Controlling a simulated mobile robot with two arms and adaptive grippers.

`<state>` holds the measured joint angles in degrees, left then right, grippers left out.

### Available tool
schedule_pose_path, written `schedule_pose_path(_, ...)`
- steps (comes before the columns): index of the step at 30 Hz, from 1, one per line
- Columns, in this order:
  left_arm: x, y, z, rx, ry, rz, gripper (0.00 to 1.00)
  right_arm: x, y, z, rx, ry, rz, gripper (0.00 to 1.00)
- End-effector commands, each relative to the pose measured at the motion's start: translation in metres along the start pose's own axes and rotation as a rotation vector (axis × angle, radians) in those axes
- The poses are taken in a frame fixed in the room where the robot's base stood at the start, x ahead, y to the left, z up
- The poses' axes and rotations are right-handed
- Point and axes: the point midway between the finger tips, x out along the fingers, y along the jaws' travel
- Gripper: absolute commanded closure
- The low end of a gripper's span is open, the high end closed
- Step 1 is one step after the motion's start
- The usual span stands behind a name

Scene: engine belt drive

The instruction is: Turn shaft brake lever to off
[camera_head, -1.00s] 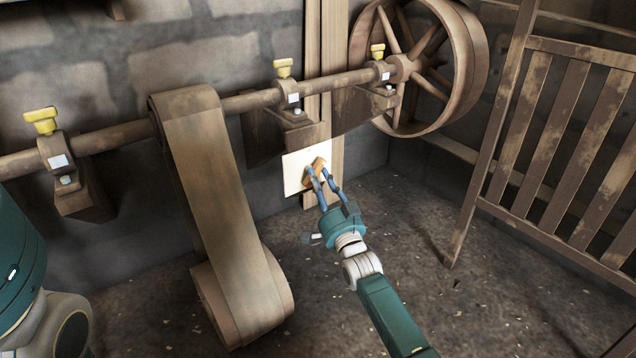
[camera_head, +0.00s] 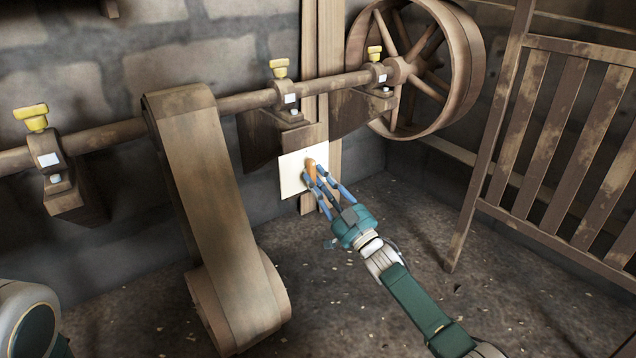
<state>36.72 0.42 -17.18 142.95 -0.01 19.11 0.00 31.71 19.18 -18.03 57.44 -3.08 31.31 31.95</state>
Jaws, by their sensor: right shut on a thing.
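The shaft brake lever (camera_head: 310,169) is a small orange-brown handle on a white plate (camera_head: 291,176), fixed to a wooden post below the shaft. My right gripper (camera_head: 318,186) is shut on the lever, its blue fingers around it and hiding part of it. The lever looks close to upright on the plate. My left gripper is not in view.
A shaft (camera_head: 247,102) with yellow-capped bearings runs along the brick wall. A wide belt (camera_head: 203,165) hangs down left of the plate. A spoked wheel (camera_head: 457,70) stands at the right end. A wooden slatted guard (camera_head: 545,150) stands at right.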

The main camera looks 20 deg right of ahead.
Motion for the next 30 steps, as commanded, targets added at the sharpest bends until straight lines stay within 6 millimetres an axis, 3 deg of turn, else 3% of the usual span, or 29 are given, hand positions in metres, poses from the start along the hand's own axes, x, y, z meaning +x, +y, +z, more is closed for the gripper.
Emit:
schedule_pose_path(17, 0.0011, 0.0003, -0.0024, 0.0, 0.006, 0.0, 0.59, -0.0004, 0.0007, 0.0013, -0.032, -0.004, -0.011, 1.0)
schedule_pose_path(18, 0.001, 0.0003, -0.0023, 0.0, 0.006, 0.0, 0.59, -0.0003, 0.0007, 0.0013, -0.032, -0.004, -0.011, 0.7)
schedule_pose_path(20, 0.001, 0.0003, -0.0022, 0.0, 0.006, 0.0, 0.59, -0.0003, 0.0007, 0.0011, -0.031, -0.004, -0.011, 0.58)
schedule_pose_path(30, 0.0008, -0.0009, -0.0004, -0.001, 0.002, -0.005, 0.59, -0.0021, 0.0005, 0.0007, -0.028, -0.002, -0.011, 0.56)
